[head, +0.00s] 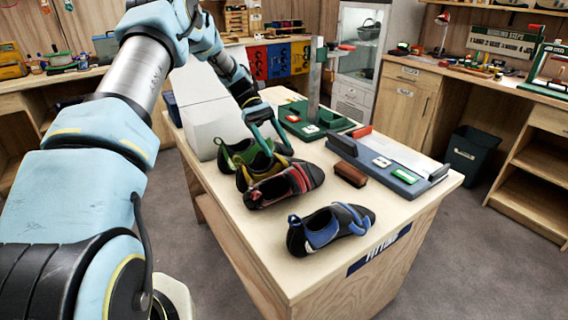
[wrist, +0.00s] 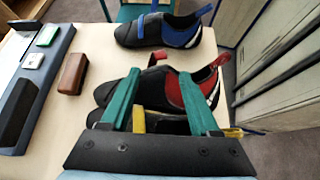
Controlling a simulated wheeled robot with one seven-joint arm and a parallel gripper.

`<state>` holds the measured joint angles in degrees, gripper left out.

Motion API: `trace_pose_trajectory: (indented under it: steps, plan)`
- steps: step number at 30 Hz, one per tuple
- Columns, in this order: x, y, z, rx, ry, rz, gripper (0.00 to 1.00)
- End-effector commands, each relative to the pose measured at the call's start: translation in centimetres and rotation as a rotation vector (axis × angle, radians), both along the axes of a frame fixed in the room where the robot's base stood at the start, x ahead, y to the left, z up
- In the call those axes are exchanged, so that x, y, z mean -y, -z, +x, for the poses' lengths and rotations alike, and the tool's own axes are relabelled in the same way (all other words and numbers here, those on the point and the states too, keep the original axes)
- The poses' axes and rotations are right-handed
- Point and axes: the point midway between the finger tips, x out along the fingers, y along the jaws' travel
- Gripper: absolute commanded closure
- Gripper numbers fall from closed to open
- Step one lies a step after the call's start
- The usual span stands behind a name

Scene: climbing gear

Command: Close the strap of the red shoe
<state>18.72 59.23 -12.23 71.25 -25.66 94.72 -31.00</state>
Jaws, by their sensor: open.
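The red shoe (head: 292,181) is black and red and lies on the table between the yellow shoe (head: 243,181) and the blue shoe (head: 330,228). In the wrist view the red shoe (wrist: 175,88) lies beyond my fingertips, its red heel loop to the right. A small red piece (wrist: 158,57) stands up at its far upper edge; it may be the strap's end, but I cannot tell. My gripper (head: 279,150) is open and empty, above the yellow shoe and beside the red one. In the wrist view my gripper (wrist: 158,76) partly covers the red shoe's near side.
The green shoe (head: 238,152) stands behind the yellow one, near white blocks (head: 215,125). A brown block (head: 350,174) and a blue-grey tray (head: 405,184) lie to the right. The bare table (head: 260,235) is free at the front left.

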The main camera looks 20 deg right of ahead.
Motion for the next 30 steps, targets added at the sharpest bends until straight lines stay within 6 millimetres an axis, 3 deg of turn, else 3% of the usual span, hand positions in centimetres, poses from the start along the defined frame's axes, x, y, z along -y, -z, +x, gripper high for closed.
trace_pose_trajectory:
  steps: [7,18,25,30]
  plan:
    - [-0.7,-1.7,2.8,0.002,-0.001,0.000,0.38]
    - [-0.9,-2.2,3.2,0.000,-0.001,0.001,0.38]
    - [-2.5,-2.6,3.0,0.083,-0.013,0.012,0.64]
    - [-7.5,-2.8,2.0,0.304,-0.023,0.039,0.83]
